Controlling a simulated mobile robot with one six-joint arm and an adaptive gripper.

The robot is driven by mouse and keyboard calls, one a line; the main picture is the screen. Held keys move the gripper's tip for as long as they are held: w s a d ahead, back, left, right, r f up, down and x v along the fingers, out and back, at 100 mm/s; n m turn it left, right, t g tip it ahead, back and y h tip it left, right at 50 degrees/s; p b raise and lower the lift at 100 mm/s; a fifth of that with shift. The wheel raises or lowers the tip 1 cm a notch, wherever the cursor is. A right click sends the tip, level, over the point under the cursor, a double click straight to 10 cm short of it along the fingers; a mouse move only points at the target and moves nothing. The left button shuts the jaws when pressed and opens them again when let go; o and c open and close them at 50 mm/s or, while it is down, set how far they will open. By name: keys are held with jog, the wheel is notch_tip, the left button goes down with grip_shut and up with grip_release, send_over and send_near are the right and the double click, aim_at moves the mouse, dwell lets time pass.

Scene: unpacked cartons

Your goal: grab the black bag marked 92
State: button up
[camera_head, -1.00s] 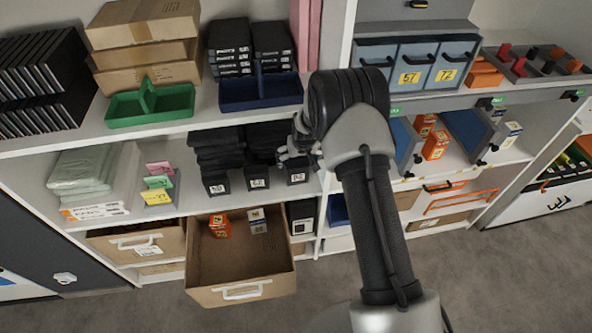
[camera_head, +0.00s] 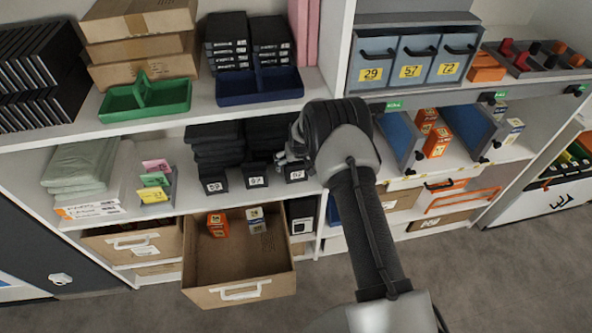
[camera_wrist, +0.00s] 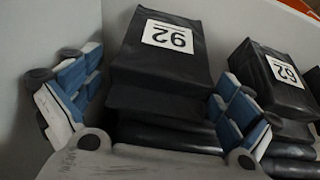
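The black bag marked 92 (camera_wrist: 165,48) lies on top of a pile of black bags in the wrist view, its white label upside down. My gripper (camera_wrist: 150,115) is open, with one blue-padded finger on each side of the pile. The left finger stands apart from the bag; the right finger is close to its side, by the gap to the neighbouring pile. In the head view my gripper (camera_head: 289,155) is at the rightmost black pile (camera_head: 296,174) on the middle shelf, and my arm hides much of that pile.
A black bag marked 62 (camera_wrist: 275,75) lies close beside the right finger. A grey-white wall (camera_wrist: 50,30) is left of the left finger. An upper shelf with a blue tray (camera_head: 260,87) is above my gripper. An open cardboard drawer (camera_head: 240,272) juts out below.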

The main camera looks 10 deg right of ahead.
jog(key=c, duration=1.1)
jog(key=shift+r, duration=0.2)
